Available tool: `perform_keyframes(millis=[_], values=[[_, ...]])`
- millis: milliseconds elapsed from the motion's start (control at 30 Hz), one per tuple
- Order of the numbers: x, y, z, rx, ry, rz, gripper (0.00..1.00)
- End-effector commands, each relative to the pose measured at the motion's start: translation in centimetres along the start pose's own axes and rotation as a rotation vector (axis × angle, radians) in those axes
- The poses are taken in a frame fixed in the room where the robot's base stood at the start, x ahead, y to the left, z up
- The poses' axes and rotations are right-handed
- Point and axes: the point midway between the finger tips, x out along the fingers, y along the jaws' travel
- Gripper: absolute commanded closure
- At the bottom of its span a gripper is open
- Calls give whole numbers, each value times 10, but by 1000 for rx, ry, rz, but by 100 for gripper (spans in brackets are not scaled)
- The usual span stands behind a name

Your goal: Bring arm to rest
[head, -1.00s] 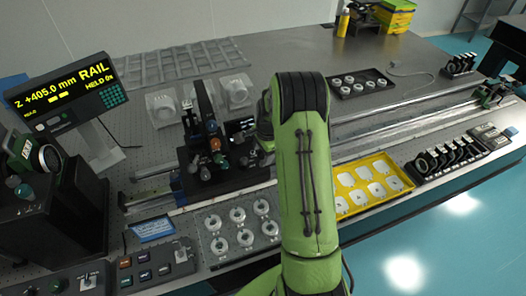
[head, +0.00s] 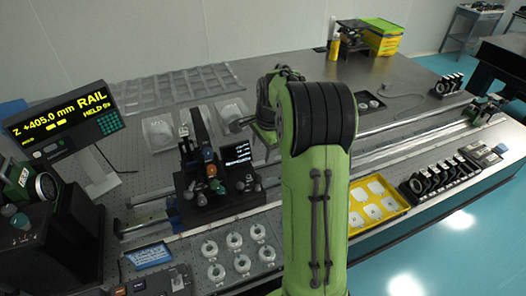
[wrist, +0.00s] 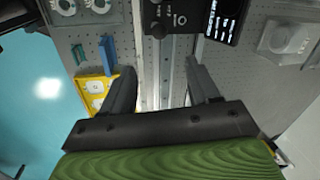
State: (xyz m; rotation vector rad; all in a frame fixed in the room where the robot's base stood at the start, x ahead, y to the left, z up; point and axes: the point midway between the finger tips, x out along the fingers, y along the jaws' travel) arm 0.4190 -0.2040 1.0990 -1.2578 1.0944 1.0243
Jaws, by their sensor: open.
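My arm (head: 318,190) rises through the middle of the head view and bends at a dark elbow. Its wrist shows behind the elbow, left of it, above the optical table (head: 300,70). My gripper (wrist: 160,88) shows in the wrist view with its two dark fingers spread apart and nothing between them. Below the fingers in that view runs a metal rail (wrist: 150,50). The fingers look apart from the rail and the table. In the head view the elbow and forearm hide part of the table and rail.
A black instrument stage (head: 215,180) with knobs stands on the rail left of my arm. A yellow tray (head: 392,218) lies to the right. The rail display (head: 68,122) stands at left, with ring parts (head: 235,240) at the front. A green and yellow box (head: 382,40) is at the back.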

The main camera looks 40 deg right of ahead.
Motion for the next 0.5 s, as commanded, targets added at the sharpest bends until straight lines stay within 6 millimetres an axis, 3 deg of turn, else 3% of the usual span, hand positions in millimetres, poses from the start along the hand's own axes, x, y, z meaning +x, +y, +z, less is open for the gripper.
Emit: perform_keyframes(millis=[367, 433, 500], values=[[0, 0, 1, -4, 1, -1, 40], [-10, 2, 11, -54, 6, -9, 40], [-35, 8, 34, -177, 21, -29, 40]])
